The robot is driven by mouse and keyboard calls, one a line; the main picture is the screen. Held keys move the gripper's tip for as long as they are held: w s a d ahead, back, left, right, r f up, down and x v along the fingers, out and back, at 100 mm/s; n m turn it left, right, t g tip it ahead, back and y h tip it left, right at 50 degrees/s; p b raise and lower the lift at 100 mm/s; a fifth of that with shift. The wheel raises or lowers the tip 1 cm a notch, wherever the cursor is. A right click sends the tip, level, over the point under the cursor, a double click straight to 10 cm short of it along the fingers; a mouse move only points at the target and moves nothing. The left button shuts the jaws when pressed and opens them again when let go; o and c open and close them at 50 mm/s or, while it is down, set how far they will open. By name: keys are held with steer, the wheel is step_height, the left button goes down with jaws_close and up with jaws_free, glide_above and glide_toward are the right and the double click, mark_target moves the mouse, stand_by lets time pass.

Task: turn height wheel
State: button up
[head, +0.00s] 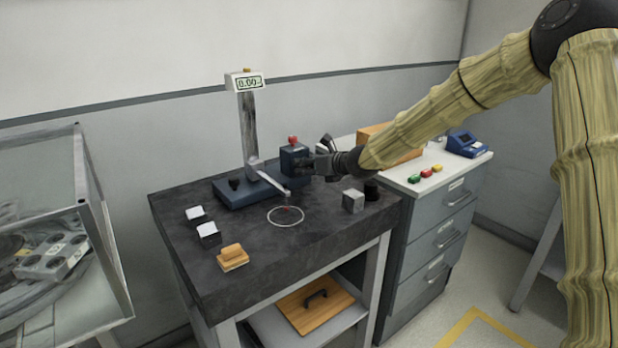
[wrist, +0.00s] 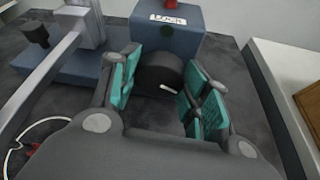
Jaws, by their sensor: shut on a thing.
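The height wheel (wrist: 158,76) is a black knob with a white mark, on the front of a blue box (wrist: 167,28) in the wrist view. My gripper (wrist: 163,82) is shut on the wheel, with teal pads on both sides of it. In the head view my gripper (head: 308,166) reaches the blue box (head: 293,153) from the right and hides the wheel. The height gauge's column (head: 248,128) stands on a blue base (head: 245,191). Its display (head: 246,83) reads 0.00. A thin arm (head: 270,181) sticks out low from the column.
A red knob (head: 293,140) tops the blue box. On the dark bench (head: 180,237) are a white ring mark (head: 286,224), a grey cube (head: 353,201), a black cylinder (head: 371,190), two white-topped blocks (head: 208,234) and a wooden block (head: 232,257). A drawer cabinet (head: 435,232) stands right.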

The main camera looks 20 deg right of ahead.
steer(key=shift+s+a+f+n+h+b, duration=0.1)
steer(key=shift+f+n+h+b, duration=0.45)
steer(key=shift+b, duration=2.25)
steer(key=shift+r+n+b, duration=0.1)
steer(key=shift+n+b, duration=0.15)
steer(key=shift+b, duration=0.3)
steer(key=shift+r+n+h+b, duration=0.25)
steer(key=shift+n+h+b, duration=0.2)
steer(key=shift+b, duration=1.4)
steer(key=o, duration=1)
steer(key=shift+t, duration=0.3)
steer(key=shift+r, duration=0.15)
steer(key=shift+s+r, duration=0.15)
steer(key=shift+s, duration=0.15)
steer(key=v, duration=1.1)
steer(key=shift+s, duration=0.15)
